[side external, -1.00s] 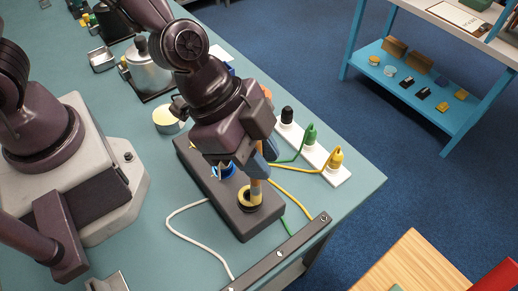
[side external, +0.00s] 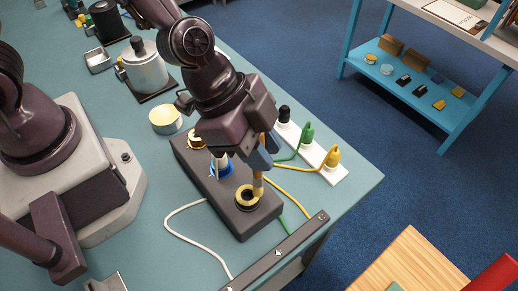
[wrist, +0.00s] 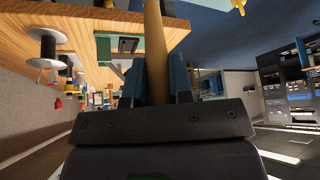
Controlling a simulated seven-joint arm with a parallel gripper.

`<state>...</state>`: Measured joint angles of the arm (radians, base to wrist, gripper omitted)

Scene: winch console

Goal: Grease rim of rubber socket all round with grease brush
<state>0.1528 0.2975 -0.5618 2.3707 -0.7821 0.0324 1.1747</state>
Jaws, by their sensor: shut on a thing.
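The dark console box (side external: 218,205) lies on the teal bench with a row of round sockets in its top. In the wrist view the wooden brush handle (wrist: 155,45) stands between my gripper's fingers (wrist: 156,88). The bristles are hidden there.
A blue-ringed socket (side external: 226,172) and a yellowish one (side external: 196,141) sit farther back on the box. A round tin (side external: 166,120) stands behind it. A white strip (side external: 318,160) with black, green and yellow plugs lies to the right. A dark rail (side external: 275,253) edges the bench.

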